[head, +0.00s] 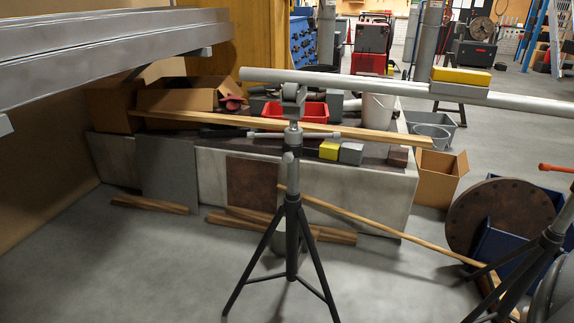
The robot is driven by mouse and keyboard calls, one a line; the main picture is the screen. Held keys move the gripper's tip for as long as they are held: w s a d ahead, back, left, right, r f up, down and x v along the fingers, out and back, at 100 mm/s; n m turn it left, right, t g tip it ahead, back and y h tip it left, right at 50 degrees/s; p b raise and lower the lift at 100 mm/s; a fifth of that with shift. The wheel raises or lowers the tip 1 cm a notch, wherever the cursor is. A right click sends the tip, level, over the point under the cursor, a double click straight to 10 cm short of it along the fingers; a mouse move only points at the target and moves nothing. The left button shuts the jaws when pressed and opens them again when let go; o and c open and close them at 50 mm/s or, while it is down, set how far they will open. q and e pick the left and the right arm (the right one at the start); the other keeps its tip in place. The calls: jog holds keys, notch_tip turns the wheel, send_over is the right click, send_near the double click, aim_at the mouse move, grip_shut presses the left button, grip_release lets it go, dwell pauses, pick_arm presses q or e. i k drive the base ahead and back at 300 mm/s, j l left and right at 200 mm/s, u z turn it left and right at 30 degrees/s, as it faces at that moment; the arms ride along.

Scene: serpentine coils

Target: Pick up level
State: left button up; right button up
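A short yellow bar with a grey lower part, which looks like the level (461,78), sits on top of a long grey pipe (360,87) at the upper right. The pipe runs across the view and rests on a roller stand (292,190) with a black tripod base. Neither of my grippers is in view, so nothing shows near the level.
Long grey metal beams (110,62) fill the upper left. Behind the stand, a low bench (215,175) carries boxes, a red bin (300,113) and small blocks. Wooden strips lie on the floor. A rusty disc (500,215) and another tripod (535,255) stand at right.

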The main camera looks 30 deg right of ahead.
aim_at(457, 81)
jog(key=z, duration=1.95)
jog(key=i+l+z, duration=0.1)
jog(key=z, duration=0.3)
jog(key=i+l, duration=0.05)
jog(key=l, duration=0.05)
